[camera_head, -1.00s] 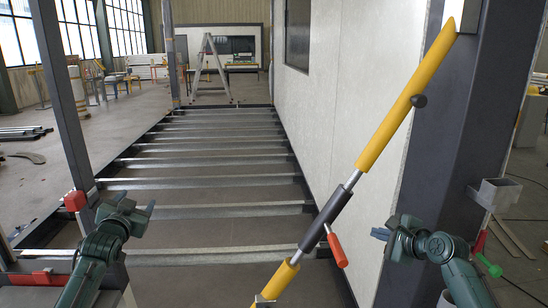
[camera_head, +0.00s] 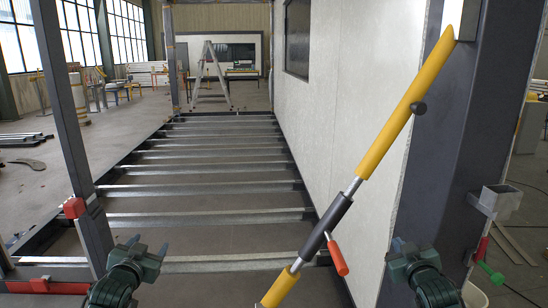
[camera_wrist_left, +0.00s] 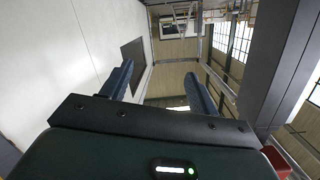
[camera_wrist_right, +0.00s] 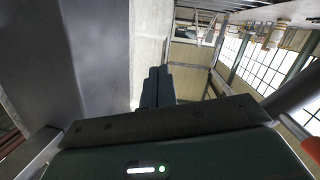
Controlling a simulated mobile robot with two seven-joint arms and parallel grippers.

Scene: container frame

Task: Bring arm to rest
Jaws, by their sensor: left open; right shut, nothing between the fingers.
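My left gripper (camera_head: 148,246) is at the lower left of the head view, in front of the cross-beams and to the right of the left dark post. In the left wrist view its two fingers (camera_wrist_left: 158,88) stand wide apart with nothing between them. My right gripper (camera_head: 402,243) is at the lower right of the head view, in front of the right dark column. In the right wrist view its fingers (camera_wrist_right: 158,87) are together, with nothing held. Neither gripper visibly touches anything.
A yellow diagonal brace (camera_head: 390,135) with a red handle (camera_head: 337,257) runs between the grippers. The dark right column (camera_head: 445,130) carries a metal bracket (camera_head: 497,199). A left post (camera_head: 65,110) has a red clamp (camera_head: 74,208). Steel cross-beams (camera_head: 205,190) span the floor frame beside a white wall panel (camera_head: 345,90).

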